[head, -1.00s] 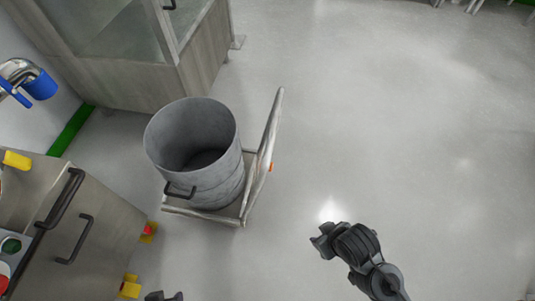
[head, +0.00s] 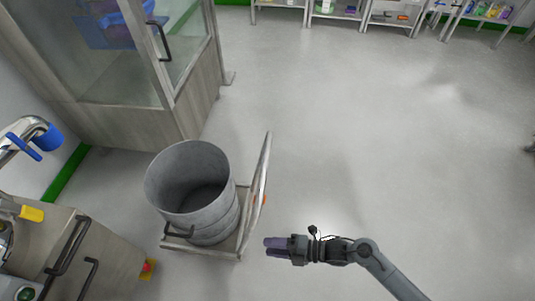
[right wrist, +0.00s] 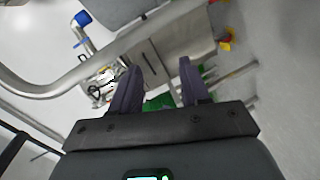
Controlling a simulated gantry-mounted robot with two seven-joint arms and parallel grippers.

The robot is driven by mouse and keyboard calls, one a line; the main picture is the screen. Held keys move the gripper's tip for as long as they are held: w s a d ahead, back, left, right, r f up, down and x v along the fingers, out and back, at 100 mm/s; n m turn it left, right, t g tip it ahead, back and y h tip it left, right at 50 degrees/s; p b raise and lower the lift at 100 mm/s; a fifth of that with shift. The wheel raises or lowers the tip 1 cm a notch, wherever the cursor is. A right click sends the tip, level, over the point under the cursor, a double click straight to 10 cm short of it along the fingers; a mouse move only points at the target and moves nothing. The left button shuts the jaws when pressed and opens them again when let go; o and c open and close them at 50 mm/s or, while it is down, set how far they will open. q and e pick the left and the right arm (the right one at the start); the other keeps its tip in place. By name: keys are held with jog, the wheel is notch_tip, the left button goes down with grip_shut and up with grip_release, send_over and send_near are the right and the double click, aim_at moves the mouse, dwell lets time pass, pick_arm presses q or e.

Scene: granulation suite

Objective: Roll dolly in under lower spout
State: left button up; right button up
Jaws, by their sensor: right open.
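The dolly (head: 245,232) stands on the floor left of centre in the head view, with a tall handle frame (head: 264,160) on its right side. An open, empty-looking grey drum (head: 218,210) sits upright on it. My right gripper (head: 268,246) is just right of the dolly, pointing left at the handle side, and holds nothing. My left gripper is out of view. I cannot identify the lower spout.
A metal pipe with a blue fitting (head: 48,138) enters at the left edge, above a steel cabinet (head: 95,245) with black handles. A glazed booth (head: 130,100) stands behind the drum. Clear floor (head: 400,120) spreads to the right; shelves line the back.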

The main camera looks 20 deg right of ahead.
jog(key=w+d+r+n+p, duration=0.2)
jog(key=w+d+r+p, duration=0.4)
jog(key=w+d+r, duration=0.45)
jog(key=n+p, duration=0.1)
send_near(265, 165)
jog(key=b+x, duration=0.1)
jog(key=x, duration=0.5)
jog(key=f+b+x, duration=0.1)
jog(key=x, duration=0.2)
jog(key=shift+w+d+f+b, duration=0.1)
jog(key=shift+w+d+b, duration=0.05)
jog(key=shift+w+b, duration=0.15)
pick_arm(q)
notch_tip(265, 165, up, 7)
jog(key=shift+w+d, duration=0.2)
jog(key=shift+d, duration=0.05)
pick_arm(e)
jog(key=shift+w+a, duration=0.2)
jog(key=shift+a, duration=0.2)
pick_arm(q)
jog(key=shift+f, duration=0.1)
pick_arm(e)
jog(key=shift+c, duration=0.2)
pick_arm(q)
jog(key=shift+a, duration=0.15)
pick_arm(e)
grip_shut()
